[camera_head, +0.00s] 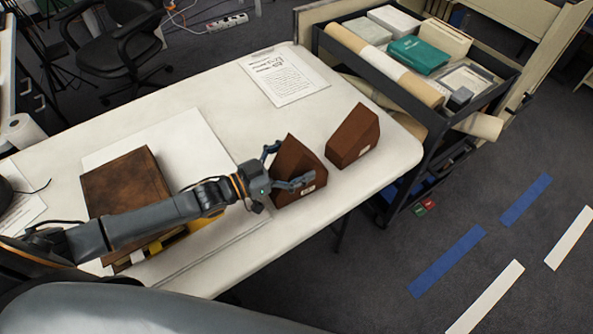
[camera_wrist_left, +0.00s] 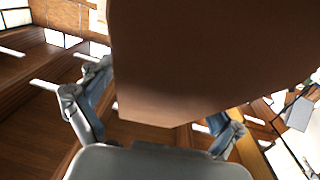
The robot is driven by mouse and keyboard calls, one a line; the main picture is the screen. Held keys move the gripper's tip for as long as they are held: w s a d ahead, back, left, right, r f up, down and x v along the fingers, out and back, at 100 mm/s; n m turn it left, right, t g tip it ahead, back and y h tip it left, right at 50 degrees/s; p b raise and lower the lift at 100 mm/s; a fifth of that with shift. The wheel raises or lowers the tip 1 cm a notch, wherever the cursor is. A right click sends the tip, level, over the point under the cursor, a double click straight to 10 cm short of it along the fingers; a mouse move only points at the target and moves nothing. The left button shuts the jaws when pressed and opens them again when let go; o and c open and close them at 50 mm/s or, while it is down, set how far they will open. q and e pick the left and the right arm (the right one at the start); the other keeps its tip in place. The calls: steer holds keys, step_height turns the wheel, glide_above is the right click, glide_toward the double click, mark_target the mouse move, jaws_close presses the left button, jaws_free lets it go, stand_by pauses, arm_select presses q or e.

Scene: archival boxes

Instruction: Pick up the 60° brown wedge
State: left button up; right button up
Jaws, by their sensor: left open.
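Two brown wedges stand on the white table. The nearer wedge (camera_head: 301,160) is at my left gripper (camera_head: 293,163); the farther wedge (camera_head: 353,137) stands apart to its right. Both have a small white label low on one face. I cannot read which is the 60° one. My left gripper is open, with one finger on each side of the nearer wedge; part of that wedge is hidden by the fingers. In the left wrist view the wedge (camera_wrist_left: 215,60) fills the upper middle, between the open fingers (camera_wrist_left: 155,112). My right gripper is not in view.
A brown box or book (camera_head: 125,183) lies on a white board (camera_head: 190,135) beneath and beside my left arm. A printed sheet (camera_head: 284,77) lies at the table's back edge. A dark cart (camera_head: 440,125) with rolls and boxes stands close beyond the table's right end.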

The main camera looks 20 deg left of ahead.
arm_select(q)
steer(key=shift+c, duration=0.5)
steer(key=c, duration=1.2)
steer(key=shift+r, duration=0.15)
